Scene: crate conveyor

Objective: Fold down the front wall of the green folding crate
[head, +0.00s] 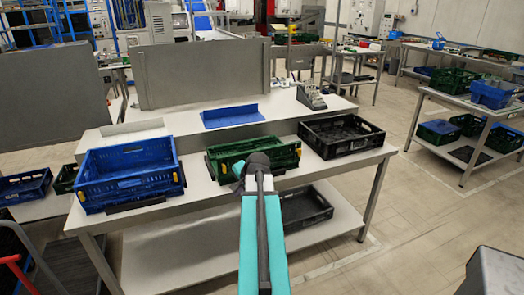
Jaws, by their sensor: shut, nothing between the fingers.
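The green folding crate (287,157) stands on the grey table between a blue and a black crate. Its walls look upright, with yellow latches at its ends. My arm reaches up from the bottom of the picture, and my gripper (257,163) is in front of the crate's front wall, overlapping it in the picture. The gripper is shut with nothing in it.
A blue crate (129,178) with yellow latches stands left on the table (210,192), and a black crate (341,135) stands right. A blue tray (231,117) lies behind. Another black crate (304,206) sits on the lower shelf. Open floor (425,225) lies to the right.

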